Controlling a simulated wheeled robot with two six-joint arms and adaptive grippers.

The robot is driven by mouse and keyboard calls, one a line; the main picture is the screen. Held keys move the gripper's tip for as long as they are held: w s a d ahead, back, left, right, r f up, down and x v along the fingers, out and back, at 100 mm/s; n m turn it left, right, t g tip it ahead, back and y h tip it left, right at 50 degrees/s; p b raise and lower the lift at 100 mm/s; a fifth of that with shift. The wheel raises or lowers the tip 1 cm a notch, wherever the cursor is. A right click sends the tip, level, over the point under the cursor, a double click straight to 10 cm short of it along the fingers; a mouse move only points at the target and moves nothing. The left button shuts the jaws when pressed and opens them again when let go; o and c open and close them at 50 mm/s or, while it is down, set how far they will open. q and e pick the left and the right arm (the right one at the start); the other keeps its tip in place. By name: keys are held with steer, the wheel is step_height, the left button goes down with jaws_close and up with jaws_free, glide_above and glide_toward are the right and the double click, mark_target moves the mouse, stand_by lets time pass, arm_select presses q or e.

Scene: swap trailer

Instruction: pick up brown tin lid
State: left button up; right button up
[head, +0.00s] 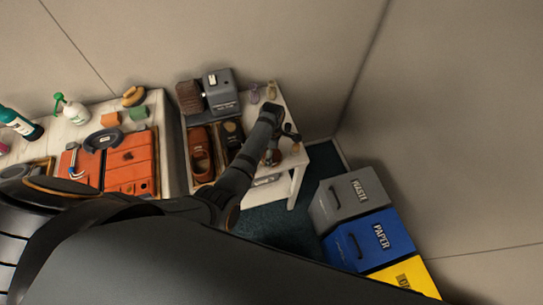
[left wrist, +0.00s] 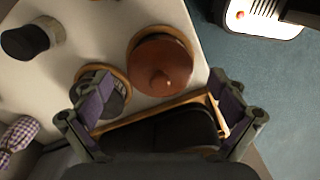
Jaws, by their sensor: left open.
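The brown tin lid (left wrist: 163,65) is a round reddish-brown disc with a small knob, seated on a round wooden-rimmed base on the white table. It shows in the left wrist view, just beyond and between the fingertips of my left gripper (left wrist: 162,90). The gripper is open, with nothing between its fingers. In the head view my left gripper (head: 281,143) is over the right part of the small white table and hides much of what is below it. My right gripper is not in view.
A dark round tin (left wrist: 115,97) sits close to the left finger, partly hidden by it. A wooden tray (left wrist: 140,118) with a dark item lies beneath the gripper. A dark cylinder (left wrist: 27,40) and checked cloth (left wrist: 17,137) stand left. Bins (head: 345,200) are beyond the table's right edge.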

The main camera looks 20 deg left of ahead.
arm_select(q)
steer(key=c, duration=0.9)
steer(key=shift+s, duration=0.15)
steer(key=shift+c, duration=1.1)
steer(key=shift+r, duration=0.1)
